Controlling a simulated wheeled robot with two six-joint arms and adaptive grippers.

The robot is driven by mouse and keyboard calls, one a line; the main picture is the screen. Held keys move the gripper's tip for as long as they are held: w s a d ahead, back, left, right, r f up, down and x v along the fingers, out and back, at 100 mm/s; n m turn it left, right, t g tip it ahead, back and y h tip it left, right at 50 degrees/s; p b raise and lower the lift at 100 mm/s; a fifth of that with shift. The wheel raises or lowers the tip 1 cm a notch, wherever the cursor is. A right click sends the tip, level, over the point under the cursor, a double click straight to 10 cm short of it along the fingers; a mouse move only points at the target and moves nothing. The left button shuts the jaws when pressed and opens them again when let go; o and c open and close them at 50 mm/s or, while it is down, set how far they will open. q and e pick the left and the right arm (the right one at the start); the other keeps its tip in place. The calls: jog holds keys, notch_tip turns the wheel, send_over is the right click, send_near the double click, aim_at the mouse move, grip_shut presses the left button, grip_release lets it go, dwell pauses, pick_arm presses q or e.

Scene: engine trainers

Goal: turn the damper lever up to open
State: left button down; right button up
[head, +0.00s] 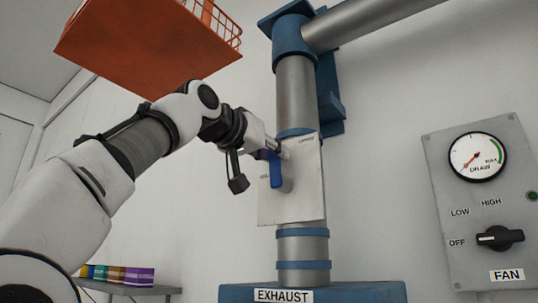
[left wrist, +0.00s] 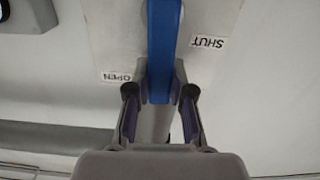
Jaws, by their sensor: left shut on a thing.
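The blue damper lever (head: 276,172) is on the pale plate (head: 308,190) fixed to the exhaust pipe. In the head view its blue part points down, and my left gripper (head: 268,152) is at its upper part. In the left wrist view the lever (left wrist: 163,40) runs down from the top edge to between the fingers of my left gripper (left wrist: 160,100), which is shut on it. A SHUT label (left wrist: 208,44) and an OPEN label (left wrist: 116,77) appear upside down on either side of the lever. My right gripper is not in view.
An orange bin (head: 150,45) hangs above my left arm. A grey fan panel (head: 450,225) with a dial (head: 477,157) and black knob (head: 499,238) is at the right. The blue EXHAUST base (head: 360,293) is below the pipe. Binders (head: 115,274) sit on a shelf at lower left.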

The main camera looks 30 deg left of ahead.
pick_arm(q)
jog(key=shift+w+d+f+m, duration=0.1)
jog(key=shift+d+f+m, duration=0.15)
jog(key=shift+m, duration=0.15)
jog(key=shift+f, duration=0.1)
jog(key=c, duration=1)
grip_release()
jog(key=shift+w, duration=0.15)
jog(key=shift+s+r, duration=0.2)
jog(key=shift+r, duration=0.05)
jog(key=shift+a, duration=0.15)
